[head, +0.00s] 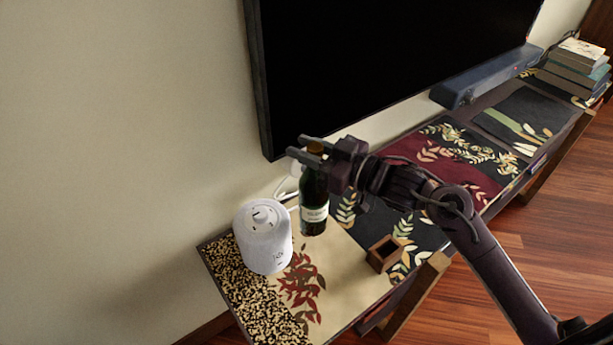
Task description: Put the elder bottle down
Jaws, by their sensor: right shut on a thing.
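The elder bottle (314,212) is dark green with a pale label and a brownish neck. It is upright, over the cream mat at the near left part of the long low bench. My right gripper (310,151) comes in from the right and is shut on the bottle's neck. I cannot tell whether the bottle's base touches the mat or hangs just above it. My left gripper is not in view.
A white cylindrical device (263,238) stands close left of the bottle. A small open wooden box (385,253) is to the right. A television (390,65), a soundbar (487,77) and stacked books (577,68) are behind. Cream mat is clear in front.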

